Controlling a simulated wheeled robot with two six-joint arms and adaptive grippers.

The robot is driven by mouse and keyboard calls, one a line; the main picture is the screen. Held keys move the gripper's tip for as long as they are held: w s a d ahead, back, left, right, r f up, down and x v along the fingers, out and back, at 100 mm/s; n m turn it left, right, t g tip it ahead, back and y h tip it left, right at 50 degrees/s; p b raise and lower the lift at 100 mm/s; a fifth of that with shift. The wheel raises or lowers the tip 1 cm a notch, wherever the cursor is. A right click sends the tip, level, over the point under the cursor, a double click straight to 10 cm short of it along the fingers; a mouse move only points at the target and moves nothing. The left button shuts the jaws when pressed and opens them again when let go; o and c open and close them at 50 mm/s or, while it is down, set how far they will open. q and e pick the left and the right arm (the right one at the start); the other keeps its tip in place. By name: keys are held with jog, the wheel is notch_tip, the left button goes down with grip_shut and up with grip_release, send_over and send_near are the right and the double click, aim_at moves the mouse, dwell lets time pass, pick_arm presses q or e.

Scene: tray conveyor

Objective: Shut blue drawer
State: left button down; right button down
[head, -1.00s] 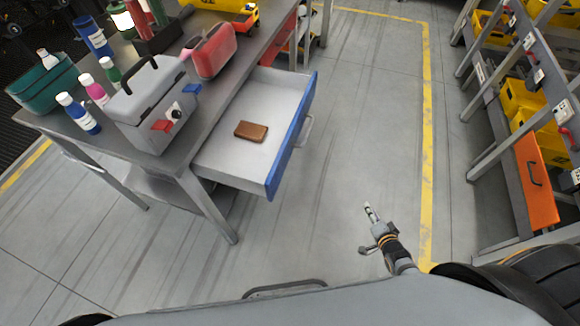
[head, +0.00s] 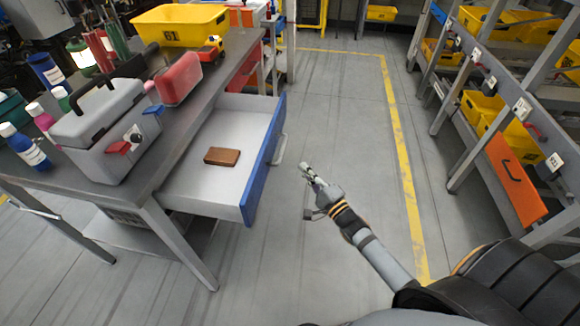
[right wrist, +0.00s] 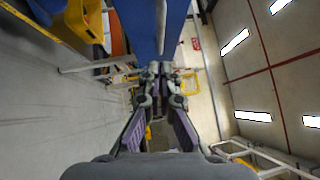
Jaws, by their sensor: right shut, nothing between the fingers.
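The blue drawer (head: 266,160) stands open, pulled out from under the workbench on the left in the head view. Its inside is pale grey and a brown box (head: 222,156) lies in it. A grey handle (head: 279,149) is on its blue front. My right gripper (head: 306,170) is shut and empty, to the right of the drawer front and apart from it. In the right wrist view, the shut fingers (right wrist: 161,72) show in the middle, with the blue drawer front (right wrist: 150,18) above them. My left gripper is out of view.
The workbench holds a grey toolbox (head: 100,125), a red case (head: 178,80), bottles and a yellow bin (head: 180,25). A rack with an orange drawer (head: 511,175) and yellow bins stands on the right. The floor between is clear.

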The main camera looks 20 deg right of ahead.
pick_arm(q)
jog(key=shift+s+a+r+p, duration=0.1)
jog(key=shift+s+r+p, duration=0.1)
jog(key=shift+p, duration=0.2)
pick_arm(e)
jog(key=w+a, duration=0.1)
jog(key=w, duration=0.1)
jog(key=w+a+r, duration=0.1)
jog(key=a, duration=0.1)
jog(key=shift+w+a, duration=0.25)
jog(key=shift+w, duration=0.1)
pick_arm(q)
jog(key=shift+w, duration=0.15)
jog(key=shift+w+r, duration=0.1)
